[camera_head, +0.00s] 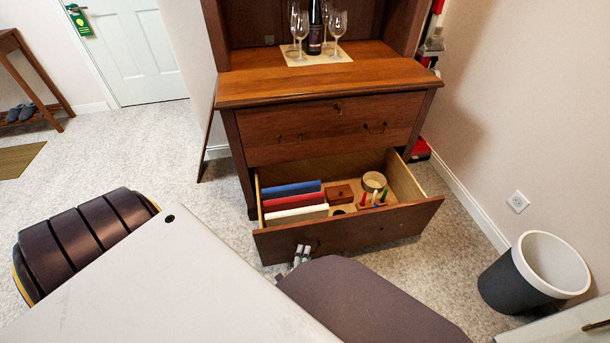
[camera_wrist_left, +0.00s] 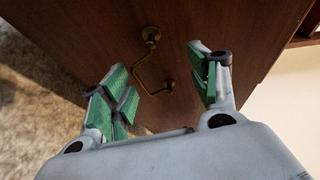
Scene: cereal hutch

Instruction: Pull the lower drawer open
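The lower drawer (camera_head: 395,225) of the wooden hutch is pulled well out, and its inside shows from above. My left gripper (camera_head: 301,254) is at the left part of the drawer's front, partly hidden behind my own body in the head view. In the left wrist view the fingers of my left gripper (camera_wrist_left: 163,88) are spread apart, one on each side of a brass bail handle (camera_wrist_left: 143,77) on the drawer front (camera_wrist_left: 215,20). I see no finger closed on the handle. My right gripper is not in view.
The drawer holds blue, red and white upright items (camera_head: 291,188), a small wooden box (camera_head: 339,193), a round container (camera_head: 373,181) and coloured sticks. The upper drawer (camera_head: 325,128) is shut. Glasses and a bottle (camera_head: 315,28) stand above. A bin (camera_head: 535,272) stands right.

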